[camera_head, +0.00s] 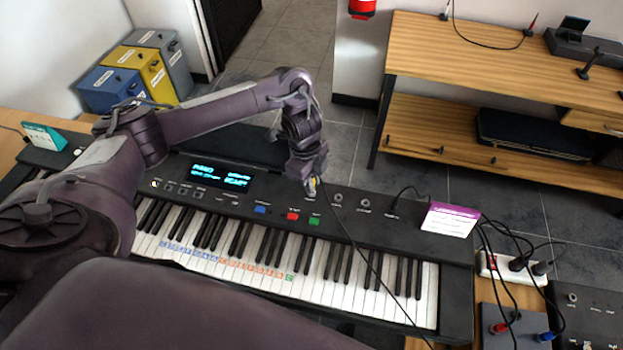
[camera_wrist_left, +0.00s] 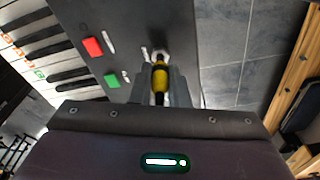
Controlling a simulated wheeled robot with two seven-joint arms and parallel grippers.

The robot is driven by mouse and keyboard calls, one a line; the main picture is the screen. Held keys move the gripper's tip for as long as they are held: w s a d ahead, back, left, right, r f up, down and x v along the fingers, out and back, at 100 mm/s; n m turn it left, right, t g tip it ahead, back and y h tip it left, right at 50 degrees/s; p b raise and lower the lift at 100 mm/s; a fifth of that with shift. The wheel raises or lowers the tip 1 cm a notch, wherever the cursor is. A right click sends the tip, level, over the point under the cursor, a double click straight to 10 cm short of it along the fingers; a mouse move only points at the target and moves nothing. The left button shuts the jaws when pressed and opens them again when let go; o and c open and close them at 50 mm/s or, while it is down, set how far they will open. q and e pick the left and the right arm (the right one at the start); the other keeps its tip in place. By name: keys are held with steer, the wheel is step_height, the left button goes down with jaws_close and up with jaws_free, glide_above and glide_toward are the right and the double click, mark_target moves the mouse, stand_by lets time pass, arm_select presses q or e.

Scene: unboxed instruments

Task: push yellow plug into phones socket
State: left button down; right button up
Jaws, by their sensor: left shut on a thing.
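The plug's metal tip points at a round socket (camera_wrist_left: 160,53) in the panel. I cannot tell whether the tip is inside it, or read its label. A dark cable trails from the plug across the keys in the head view. My right gripper is not in view.
Other round sockets (camera_head: 363,203) lie right of the gripper. A purple and white card (camera_head: 450,220) stands on the keyboard's right end. A white power strip (camera_head: 511,268) with several cables is beyond it. A wooden shelf (camera_head: 480,67) stands at the back right.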

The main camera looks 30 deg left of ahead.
arm_select(q)
steer(key=shift+f+b, duration=0.65)
steer(key=shift+f, duration=0.35)
steer(key=shift+s, duration=0.1)
steer(key=c, duration=1.3)
jaws_free()
steer(key=shift+f, duration=0.25)
steer(key=shift+r, duration=0.3)
step_height(320, 180, up, 7)
steer(key=a+p, duration=0.1)
steer(key=shift+r+p, duration=0.2)
steer(key=shift+p, duration=0.2)
